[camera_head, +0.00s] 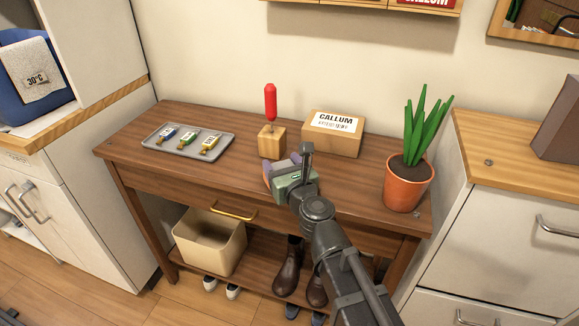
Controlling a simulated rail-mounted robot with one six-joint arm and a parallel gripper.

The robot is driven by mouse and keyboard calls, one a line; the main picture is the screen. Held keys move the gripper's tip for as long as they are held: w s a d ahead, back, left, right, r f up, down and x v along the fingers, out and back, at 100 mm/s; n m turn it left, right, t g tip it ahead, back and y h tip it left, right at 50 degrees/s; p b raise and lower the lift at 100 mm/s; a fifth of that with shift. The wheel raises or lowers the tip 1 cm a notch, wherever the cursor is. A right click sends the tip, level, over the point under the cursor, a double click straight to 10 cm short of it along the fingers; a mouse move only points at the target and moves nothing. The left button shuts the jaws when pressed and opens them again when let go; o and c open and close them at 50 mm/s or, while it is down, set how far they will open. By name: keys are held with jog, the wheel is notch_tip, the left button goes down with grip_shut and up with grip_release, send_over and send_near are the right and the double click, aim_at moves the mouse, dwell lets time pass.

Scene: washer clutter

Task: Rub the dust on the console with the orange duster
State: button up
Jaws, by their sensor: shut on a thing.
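The console (225,177) is a dark brown wooden table against the wall. My gripper (281,174) is low over its middle, near the front edge. It is shut on a partly hidden thing; only small purplish and greenish parts show around the jaws, and I cannot tell whether this is the orange duster. No orange duster shows clearly elsewhere. Dust cannot be made out on the visible wood, and the top under and behind my gripper is hidden. I cannot tell whether the held thing touches the top.
A grey tray (165,148) with several tagged keys lies left. A wooden block (272,148) with an upright red-handled object (270,103) stands behind my gripper, beside a cardboard box (331,145). A potted plant (405,188) stands right. Bare wood lies between tray and gripper.

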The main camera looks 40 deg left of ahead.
jog(key=shift+s+a+f, duration=0.1)
jog(key=shift+s+a, duration=0.2)
jog(key=shift+a, duration=0.45)
jog(key=shift+s+a, duration=0.3)
jog(key=shift+a, duration=0.4)
jog(key=shift+w+d, duration=0.3)
jog(key=shift+d, duration=0.5)
jog(key=shift+w+d, duration=0.25)
jog(key=shift+d, duration=0.5)
jog(key=shift+w+d, duration=0.5)
jog(key=shift+d, duration=0.55)
jog(key=shift+w+d, duration=0.5)
jog(key=shift+d, duration=0.55)
jog(key=shift+w+d, duration=0.5)
jog(key=shift+d, duration=0.55)
jog(key=shift+w+d, duration=0.3)
jog(key=shift+d, duration=0.45)
jog(key=shift+w+d, duration=0.3)
jog(key=shift+d, duration=0.45)
notch_tip(320, 180, up, 6)
jog(key=p, duration=0.5)
jog(key=shift+p, duration=0.35)
